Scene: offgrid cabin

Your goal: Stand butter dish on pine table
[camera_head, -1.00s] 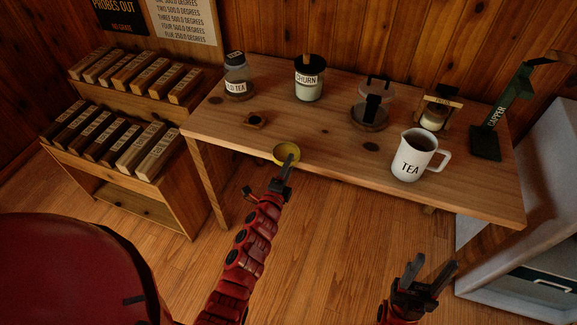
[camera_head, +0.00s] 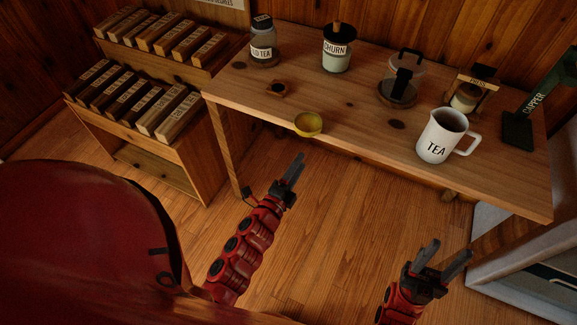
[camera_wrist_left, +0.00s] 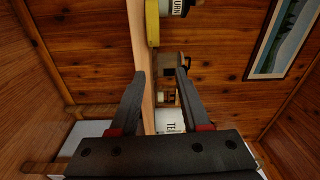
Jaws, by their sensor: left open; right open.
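The yellow butter dish (camera_head: 308,124) is upright on the pine table (camera_head: 350,128), close to its front edge. It also shows in the left wrist view (camera_wrist_left: 152,22), at the top, beyond the fingertips. My left gripper (camera_head: 297,163) is open and empty, in front of the table and below the dish, apart from it. Its two fingers (camera_wrist_left: 160,76) are spread in the left wrist view with nothing held between them. My right gripper (camera_head: 450,250) is open and empty, in front of the table at lower right.
On the table stand a tea jar (camera_head: 264,45), a churn (camera_head: 337,55), a glass press (camera_head: 400,80), a white TEA mug (camera_head: 438,138) and a green capper (camera_head: 535,105). A wooden rack (camera_head: 140,140) of labelled blocks stands at left. Table room around the dish is clear.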

